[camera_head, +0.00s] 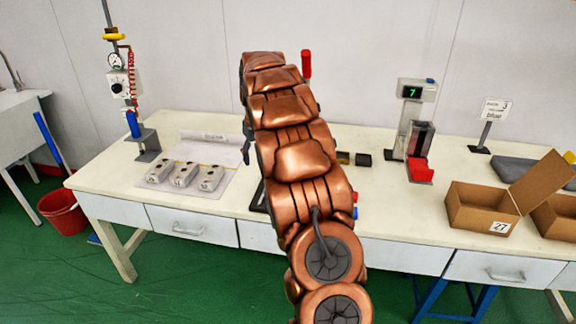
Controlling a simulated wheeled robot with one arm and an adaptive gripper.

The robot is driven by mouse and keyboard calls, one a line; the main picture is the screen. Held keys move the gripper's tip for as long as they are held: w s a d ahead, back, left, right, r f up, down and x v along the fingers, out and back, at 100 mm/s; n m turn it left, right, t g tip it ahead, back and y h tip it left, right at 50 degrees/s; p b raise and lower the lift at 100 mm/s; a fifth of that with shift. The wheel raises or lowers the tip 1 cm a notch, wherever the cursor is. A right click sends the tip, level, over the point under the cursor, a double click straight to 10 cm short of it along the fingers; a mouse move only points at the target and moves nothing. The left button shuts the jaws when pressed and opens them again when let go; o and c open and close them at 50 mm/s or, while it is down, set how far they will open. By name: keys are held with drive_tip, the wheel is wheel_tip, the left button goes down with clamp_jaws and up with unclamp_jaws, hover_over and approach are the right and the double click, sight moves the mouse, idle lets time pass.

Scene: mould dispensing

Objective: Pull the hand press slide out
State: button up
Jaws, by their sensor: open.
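My copper-coloured arm reaches across the middle of the white table (110,180) and covers most of what stands behind it. A red handle (306,64) sticks up just right of the arm and seems to belong to the hand press. The press body and its slide are hidden behind the arm. Dark edges (257,197) show low on the arm's left side; I cannot tell what they belong to. My gripper is hidden behind the arm, so its place relative to the slide cannot be seen.
Several grey moulds (184,175) lie on a sheet at the left, near a gauge stand (130,85). A device with a green display (413,92) and a red tray (420,171) stand to the right. An open cardboard box (478,211) sits at the front right.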

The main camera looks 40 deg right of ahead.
drive_tip(key=w+d+f+t, duration=0.1)
drive_tip(key=w+d+f, duration=0.15)
drive_tip(key=d, duration=0.45)
drive_tip(key=w+d+f+t, duration=0.1)
drive_tip(key=d+f, duration=0.3)
drive_tip(key=d, duration=0.2)
drive_tip(key=w+d+f, duration=0.1)
drive_tip(key=d+f, duration=0.2)
drive_tip(key=d, duration=0.4)
drive_tip(key=shift+t, duration=0.3)
drive_tip(key=shift+p+x, duration=1.1)
drive_tip(key=shift+x, duration=2.9)
drive_tip(key=shift+c, duration=0.2)
clamp_jaws()
